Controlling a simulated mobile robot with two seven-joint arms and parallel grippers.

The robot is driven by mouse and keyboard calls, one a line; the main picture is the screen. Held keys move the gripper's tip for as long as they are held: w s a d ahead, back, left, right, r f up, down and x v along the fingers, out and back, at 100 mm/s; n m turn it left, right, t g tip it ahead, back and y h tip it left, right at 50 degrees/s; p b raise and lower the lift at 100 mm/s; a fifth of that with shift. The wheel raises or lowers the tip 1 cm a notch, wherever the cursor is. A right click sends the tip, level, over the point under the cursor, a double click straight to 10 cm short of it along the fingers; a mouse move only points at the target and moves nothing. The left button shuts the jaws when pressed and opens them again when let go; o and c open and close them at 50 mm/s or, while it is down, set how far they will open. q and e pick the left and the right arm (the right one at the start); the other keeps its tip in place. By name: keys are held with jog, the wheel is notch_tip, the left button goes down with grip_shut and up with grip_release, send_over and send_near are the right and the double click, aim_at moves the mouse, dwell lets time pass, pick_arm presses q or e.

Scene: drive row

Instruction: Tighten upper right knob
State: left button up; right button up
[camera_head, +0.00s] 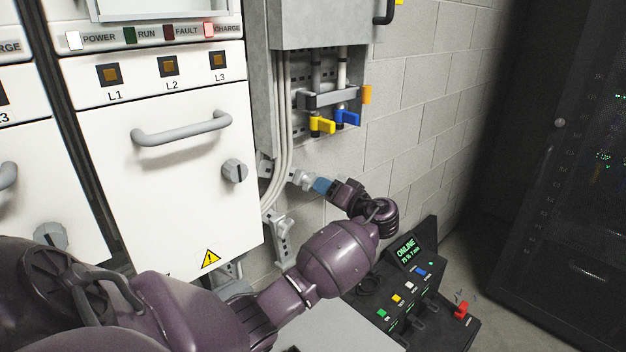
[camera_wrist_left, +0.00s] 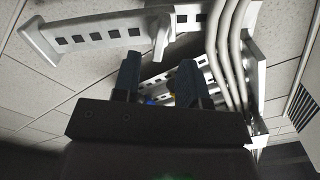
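A grey round knob (camera_head: 234,171) sits on the right side of the white cabinet door (camera_head: 165,190). A second grey knob (camera_head: 50,236) is on the door further left, partly hidden by my arm. My left gripper (camera_head: 318,184) is right of the first knob, in front of the block wall and apart from the knob. In the left wrist view its two dark fingers (camera_wrist_left: 160,68) stand apart with nothing gripped between them. No knob can be made out in that view. My right gripper is out of view.
Yellow (camera_head: 321,125) and blue (camera_head: 347,118) valve handles hang above the gripper. Grey conduits (camera_head: 284,140) and a slotted bracket (camera_head: 283,240) are close to it. A black control panel (camera_head: 405,290) stands low right. A dark rack (camera_head: 560,180) is at far right.

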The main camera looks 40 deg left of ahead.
aim_at(313, 179)
pick_arm(q)
jog(key=shift+w+a+p, duration=0.2)
jog(key=shift+a+p, duration=0.25)
jog(key=shift+a, duration=2.15)
jog(key=c, duration=0.7)
